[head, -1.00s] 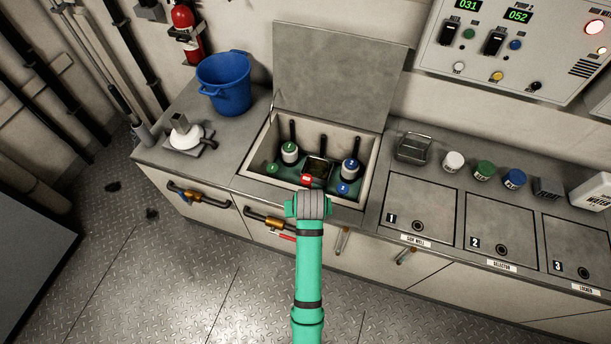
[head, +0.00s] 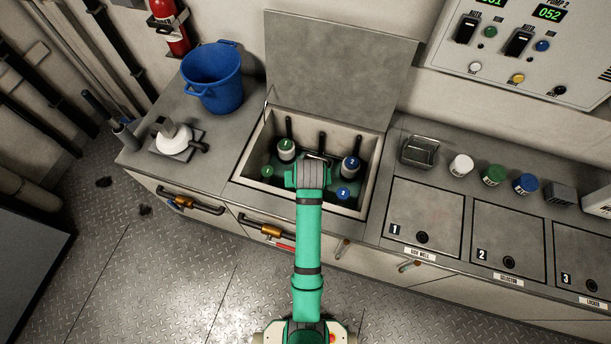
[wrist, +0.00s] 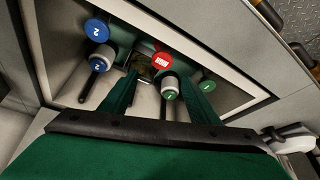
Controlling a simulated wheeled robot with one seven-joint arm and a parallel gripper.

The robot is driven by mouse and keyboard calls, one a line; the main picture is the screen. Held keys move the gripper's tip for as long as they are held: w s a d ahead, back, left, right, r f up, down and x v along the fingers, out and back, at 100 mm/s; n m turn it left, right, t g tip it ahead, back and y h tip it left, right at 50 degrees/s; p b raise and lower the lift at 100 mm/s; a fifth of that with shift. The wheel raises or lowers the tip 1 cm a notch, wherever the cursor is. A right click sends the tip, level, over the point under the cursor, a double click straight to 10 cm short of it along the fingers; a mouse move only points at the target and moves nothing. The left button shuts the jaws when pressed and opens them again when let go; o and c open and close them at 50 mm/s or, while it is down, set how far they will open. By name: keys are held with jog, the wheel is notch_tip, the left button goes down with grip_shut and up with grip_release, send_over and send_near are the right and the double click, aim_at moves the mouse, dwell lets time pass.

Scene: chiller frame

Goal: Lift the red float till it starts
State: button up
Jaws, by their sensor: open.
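The red float (wrist: 162,61) shows in the wrist view as a round red disc with a white label, inside the open well (head: 250,190). In the head view my arm hides it. My gripper (wrist: 160,79) is open, its two green fingers spread and reaching toward the well, with the red disc beyond and between the tips. I see nothing held. I cannot tell how far the tips are from the float. Blue discs marked 2 (wrist: 96,29) and green discs marked 1 (wrist: 208,86) flank it. A white, green-topped cylinder (wrist: 169,88) stands between the fingers.
The well's lid (head: 340,75) stands raised behind it. A blue bucket (head: 212,85) and a white plunger-like thing (head: 176,138) stand to the left. Several jars and closed hatches (head: 425,215) lie right. A control panel (head: 530,50) hangs on the wall.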

jog(key=x, duration=0.8)
jog(key=shift+s+a+f, duration=0.15)
jog(key=shift+s, duration=0.2)
jog(key=shift+x, duration=0.85)
